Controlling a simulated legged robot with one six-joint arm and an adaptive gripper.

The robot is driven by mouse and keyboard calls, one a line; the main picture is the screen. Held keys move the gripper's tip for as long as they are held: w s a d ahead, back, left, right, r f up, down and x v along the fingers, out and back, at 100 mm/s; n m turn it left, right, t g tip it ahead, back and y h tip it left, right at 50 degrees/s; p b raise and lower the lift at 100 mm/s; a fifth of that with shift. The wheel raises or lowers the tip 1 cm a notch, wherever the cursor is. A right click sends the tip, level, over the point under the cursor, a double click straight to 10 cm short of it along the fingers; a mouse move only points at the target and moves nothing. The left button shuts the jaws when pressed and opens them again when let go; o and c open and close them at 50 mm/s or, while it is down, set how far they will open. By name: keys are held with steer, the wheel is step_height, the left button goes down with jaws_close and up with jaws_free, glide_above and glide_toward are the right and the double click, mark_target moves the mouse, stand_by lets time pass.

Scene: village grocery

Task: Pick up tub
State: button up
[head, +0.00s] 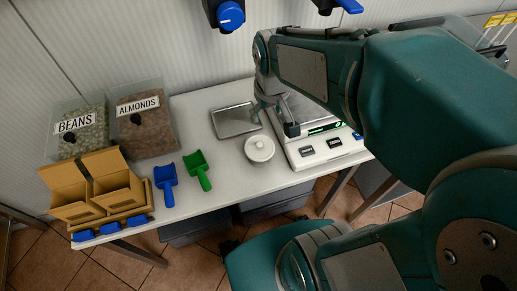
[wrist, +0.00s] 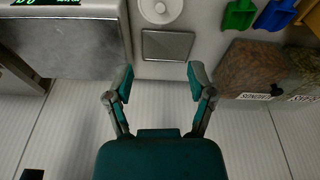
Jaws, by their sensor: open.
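The tub is a small round white pot with a knobbed lid (head: 259,149). It stands upright on the white table, left of the scale and in front of a metal tray. In the wrist view the tub (wrist: 160,9) is at the top edge, partly cut off. My gripper (wrist: 160,80) is open and empty, with its fingers apart. In the wrist view the tub lies beyond the fingertips, past the tray, not between them. In the head view my gripper hangs above the scale side, partly hidden by my arm.
The scale (head: 307,153) with a green display stands right of the tub. The flat metal tray (head: 236,120) lies behind it. Green (head: 198,170) and blue (head: 165,182) scoops, almond (head: 145,128) and bean (head: 81,134) bins, and cardboard boxes (head: 113,180) are left. The table front near the tub is clear.

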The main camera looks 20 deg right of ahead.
mark_target(259, 143)
steer(key=w+f, duration=0.1)
steer(key=f, duration=0.5)
steer(key=w+f+g, duration=0.1)
steer(key=w+f, duration=0.1)
steer(key=f, duration=0.5)
steer(key=w+f+n+g, duration=0.1)
steer(key=w+f, duration=0.1)
steer(key=f, duration=0.4)
steer(key=shift+a+f, duration=0.1)
steer(key=shift+f, duration=0.25)
jaws_close()
